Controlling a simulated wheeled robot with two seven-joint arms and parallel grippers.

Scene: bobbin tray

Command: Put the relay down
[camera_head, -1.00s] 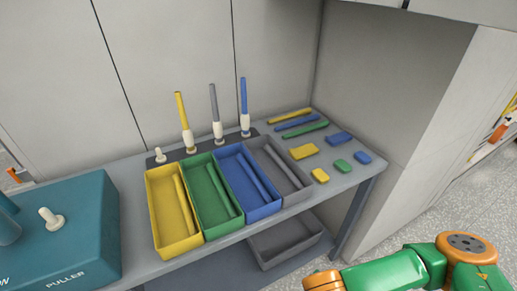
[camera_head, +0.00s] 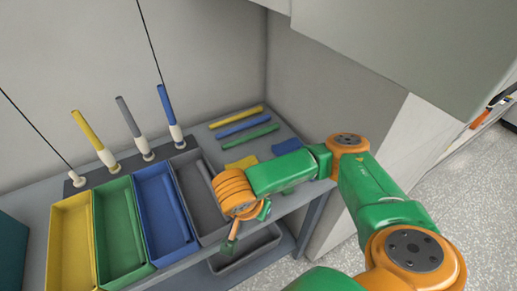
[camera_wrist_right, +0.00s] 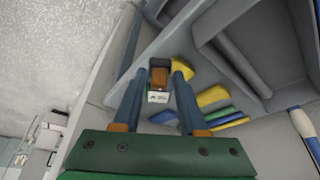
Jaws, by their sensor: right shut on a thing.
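The relay (camera_wrist_right: 158,97) is a small block with an orange-brown part and a white label. It sits between the two blue-grey fingers of my right gripper (camera_wrist_right: 160,76) in the right wrist view. The fingers are shut on it. In the head view, my right gripper (camera_head: 233,238) points down at the front edge of the table (camera_head: 25,210), just right of the grey tray (camera_head: 207,190). The orange wrist partly hides it, and the relay is hard to make out there. My left gripper is out of view.
Yellow (camera_head: 70,245), green (camera_head: 117,225) and blue (camera_head: 160,215) trays stand left of the grey one. Coloured strips (camera_head: 240,125) and flat blocks (camera_head: 287,146) lie at the right. Upright rods (camera_head: 170,115) stand behind the trays. A grey bin (camera_head: 245,250) sits below.

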